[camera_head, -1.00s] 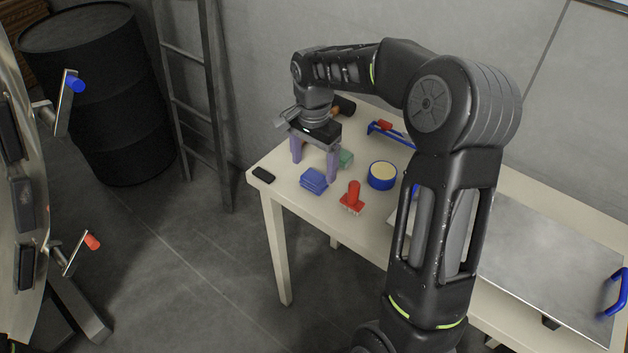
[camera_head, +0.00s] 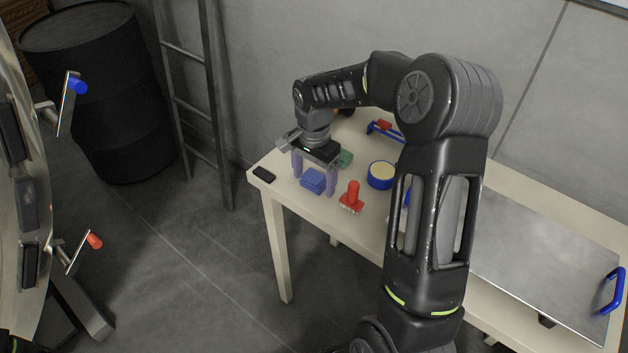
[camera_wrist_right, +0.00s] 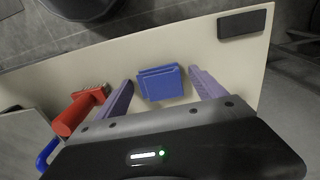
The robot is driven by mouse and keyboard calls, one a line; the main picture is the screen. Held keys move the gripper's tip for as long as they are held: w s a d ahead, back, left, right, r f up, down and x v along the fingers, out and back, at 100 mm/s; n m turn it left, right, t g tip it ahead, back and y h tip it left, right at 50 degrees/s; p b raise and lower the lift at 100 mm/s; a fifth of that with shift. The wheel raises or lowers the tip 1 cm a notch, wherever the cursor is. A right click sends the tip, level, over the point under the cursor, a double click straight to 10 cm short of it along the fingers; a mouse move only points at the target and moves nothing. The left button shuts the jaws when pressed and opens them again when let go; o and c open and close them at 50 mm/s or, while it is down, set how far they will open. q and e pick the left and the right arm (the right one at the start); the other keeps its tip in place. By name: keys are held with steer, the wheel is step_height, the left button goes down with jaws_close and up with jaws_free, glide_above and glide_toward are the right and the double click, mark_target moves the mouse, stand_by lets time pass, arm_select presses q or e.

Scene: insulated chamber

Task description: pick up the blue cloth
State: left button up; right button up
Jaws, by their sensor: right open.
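The folded blue cloth (camera_head: 313,181) lies near the front left edge of the pale table (camera_head: 352,212). It also shows in the right wrist view (camera_wrist_right: 160,83), between the two purple fingers. My right gripper (camera_head: 314,180) is open and empty, pointing down with its fingers on either side of the cloth as seen from the head. In the wrist view the cloth lies apart from both fingers. How high the fingertips are above the table is hard to tell. My left gripper does not show.
A black block (camera_head: 263,174) lies at the left table corner. A green block (camera_head: 346,159) and a blue-rimmed round tin (camera_head: 381,175) sit behind. A metal plate (camera_head: 545,235) covers the right side.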

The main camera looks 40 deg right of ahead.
mark_target(314, 177)
steer(key=shift+c, duration=0.6)
steer(key=c, duration=1.5)
steer(key=shift+o, duration=0.2)
step_height(314, 177, up, 10)
steer(key=shift+r+b, duration=0.1)
steer(key=shift+b, duration=0.5)
steer(key=o, duration=0.9)
steer(key=c, duration=0.6)
